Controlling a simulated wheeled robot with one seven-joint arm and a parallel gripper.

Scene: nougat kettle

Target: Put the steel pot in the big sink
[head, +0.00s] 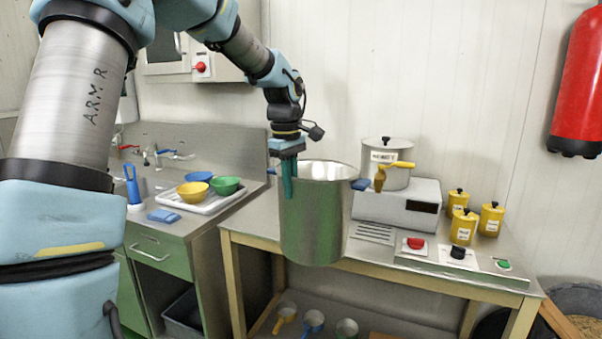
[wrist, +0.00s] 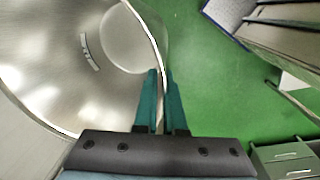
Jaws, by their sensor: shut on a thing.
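The steel pot (head: 312,220) is a tall, open metal pot with blue side handles. It hangs upright from my gripper (head: 289,178), in front of the table's left part. In the wrist view my gripper (wrist: 164,80) has its teal fingers on either side of the rim of the steel pot (wrist: 45,65), shut on its wall. The pot's inside looks empty. The sink unit (head: 170,180) stands at the left with taps at its back. Its basin is mostly hidden behind my arm, so I cannot tell its size.
On the table (head: 370,258) stand a lidded pot (head: 392,150) on a heater and several yellow canisters (head: 463,226).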

